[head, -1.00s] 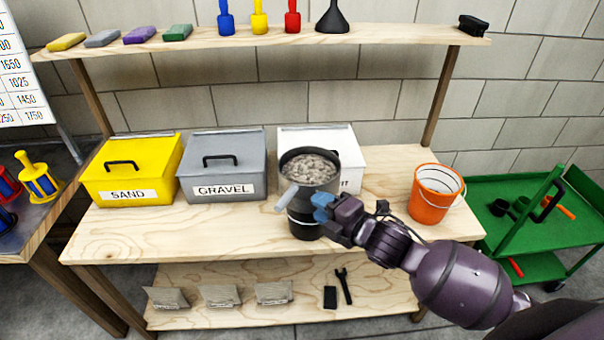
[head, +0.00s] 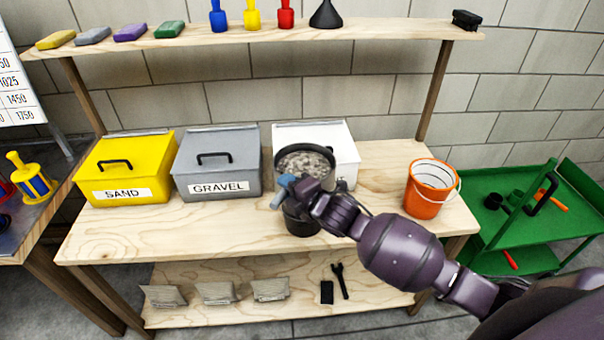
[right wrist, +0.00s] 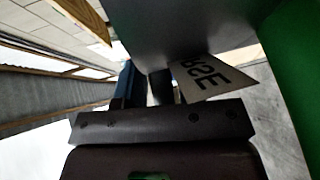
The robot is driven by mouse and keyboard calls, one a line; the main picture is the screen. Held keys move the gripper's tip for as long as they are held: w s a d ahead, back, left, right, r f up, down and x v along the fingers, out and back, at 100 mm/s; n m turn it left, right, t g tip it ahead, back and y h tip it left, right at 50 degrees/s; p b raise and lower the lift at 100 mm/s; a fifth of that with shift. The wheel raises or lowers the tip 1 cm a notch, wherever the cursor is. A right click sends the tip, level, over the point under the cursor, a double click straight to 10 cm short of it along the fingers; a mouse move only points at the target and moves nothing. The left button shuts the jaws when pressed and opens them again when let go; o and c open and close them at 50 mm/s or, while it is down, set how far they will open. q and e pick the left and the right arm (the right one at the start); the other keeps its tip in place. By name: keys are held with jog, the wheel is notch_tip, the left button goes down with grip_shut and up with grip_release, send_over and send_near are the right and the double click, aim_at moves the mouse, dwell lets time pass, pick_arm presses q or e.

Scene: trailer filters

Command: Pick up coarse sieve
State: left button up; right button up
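The coarse sieve (head: 320,178) is a dark round vessel with grey gravel in its top, sitting on a black bucket (head: 300,224) on the workbench. In the right wrist view its grey wall (right wrist: 190,25) fills the upper middle, with a white label ending in "RSE". My right gripper (head: 284,190), with blue fingertips, is at the front left of the sieve, by its pale grey handle. The fingers also show in the right wrist view (right wrist: 148,88), close under the wall. Whether they are shut on the handle is unclear. My left gripper is out of view.
Behind stand a yellow SAND box (head: 125,168), a grey GRAVEL box (head: 217,163) and a white box (head: 340,140). An orange bucket (head: 425,198) stands to the right, beyond my right arm. A green cart (head: 520,225) is further right. The bench's front left is clear.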

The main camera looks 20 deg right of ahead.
grip_shut()
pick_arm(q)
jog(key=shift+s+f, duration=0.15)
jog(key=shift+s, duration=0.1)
pick_arm(e)
jog(key=shift+w, duration=0.1)
jog(key=shift+r, duration=0.1)
